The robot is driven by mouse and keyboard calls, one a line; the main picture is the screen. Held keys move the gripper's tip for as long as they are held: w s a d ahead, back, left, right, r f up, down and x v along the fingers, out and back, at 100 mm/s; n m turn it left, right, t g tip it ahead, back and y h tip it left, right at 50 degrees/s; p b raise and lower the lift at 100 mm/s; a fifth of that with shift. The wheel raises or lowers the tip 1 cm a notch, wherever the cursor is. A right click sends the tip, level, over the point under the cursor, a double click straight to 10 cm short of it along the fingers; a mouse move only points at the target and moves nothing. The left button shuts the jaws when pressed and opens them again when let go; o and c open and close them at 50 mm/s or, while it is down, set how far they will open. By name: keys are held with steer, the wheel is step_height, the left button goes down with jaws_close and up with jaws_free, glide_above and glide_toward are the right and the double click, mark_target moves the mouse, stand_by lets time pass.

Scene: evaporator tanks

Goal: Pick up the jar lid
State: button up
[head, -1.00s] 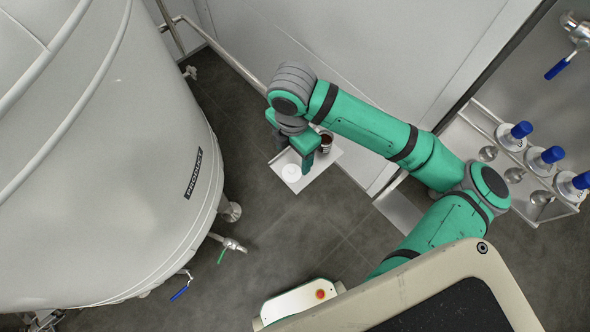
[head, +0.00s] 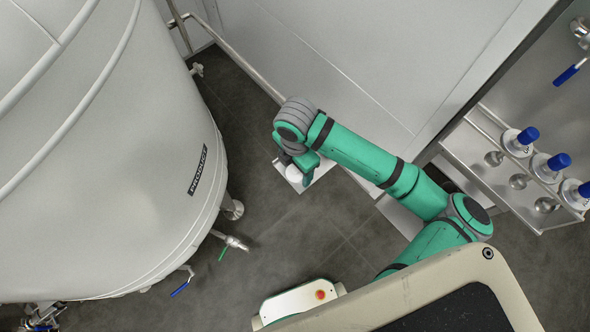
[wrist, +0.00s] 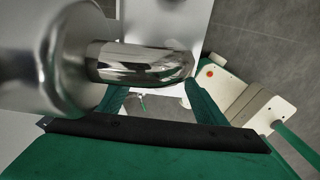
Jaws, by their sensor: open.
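The likely jar lid is a small white round thing (head: 293,174) on a pale tray (head: 283,166) low by the wall in the head view. My gripper (head: 308,176) is just to the right of it, pointing down and partly covering the tray. In the wrist view my green gripper fingers (wrist: 152,108) are apart, with a shiny steel cylinder (wrist: 140,62) close in front of them. I cannot make out the lid for certain in the wrist view. Whether the fingers touch the lid cannot be told.
A large steel tank (head: 110,170) fills the left, with valves (head: 233,242) at its lower side. A wall (head: 370,60) stands behind the arm. A shelf (head: 470,160) at right holds several blue-capped bottles (head: 520,141). Dark floor (head: 290,235) is open in front of the tray.

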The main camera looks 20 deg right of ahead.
steer(key=c, duration=1.1)
steer(key=shift+r, duration=0.15)
